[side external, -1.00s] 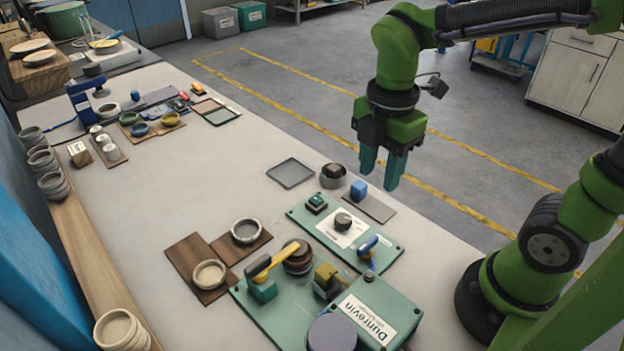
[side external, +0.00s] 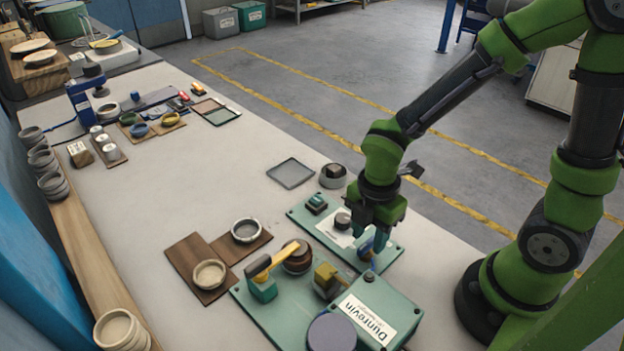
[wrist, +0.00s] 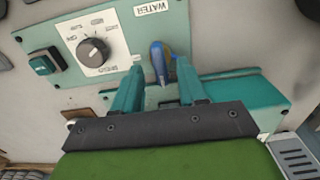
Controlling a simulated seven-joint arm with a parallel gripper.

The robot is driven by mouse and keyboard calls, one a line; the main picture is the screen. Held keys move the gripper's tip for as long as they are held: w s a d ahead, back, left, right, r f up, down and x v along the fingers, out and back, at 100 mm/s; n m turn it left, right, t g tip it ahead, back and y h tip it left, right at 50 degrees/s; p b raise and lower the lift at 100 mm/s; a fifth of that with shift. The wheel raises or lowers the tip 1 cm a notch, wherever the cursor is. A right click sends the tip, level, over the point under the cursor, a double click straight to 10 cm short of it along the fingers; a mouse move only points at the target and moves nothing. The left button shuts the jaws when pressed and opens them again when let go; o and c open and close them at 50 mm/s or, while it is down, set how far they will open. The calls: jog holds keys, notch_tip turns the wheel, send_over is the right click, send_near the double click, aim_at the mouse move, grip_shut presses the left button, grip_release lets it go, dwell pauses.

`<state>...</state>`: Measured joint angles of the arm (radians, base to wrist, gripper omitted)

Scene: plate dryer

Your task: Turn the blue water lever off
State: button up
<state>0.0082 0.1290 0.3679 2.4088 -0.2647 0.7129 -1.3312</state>
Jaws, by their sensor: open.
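The blue water lever (side external: 366,248) stands on a teal panel (side external: 391,252) at the table's near edge. In the wrist view the lever (wrist: 158,62) shows between my fingertips, near a label reading "WATER" (wrist: 150,7). My gripper (side external: 368,238) is over the lever, pointing down. In the wrist view my gripper (wrist: 160,70) is open, with one teal finger on each side of the lever. I cannot tell whether either finger touches it. In the side view the fingers partly hide the lever.
A dark dial (wrist: 93,51) and a teal button (wrist: 43,63) are on the same panel, left of the lever in the wrist view. A yellow-handled lever (side external: 273,263) and a teal box (side external: 380,300) stand nearby.

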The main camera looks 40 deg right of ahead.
jog(key=shift+f, duration=0.65)
grip_shut()
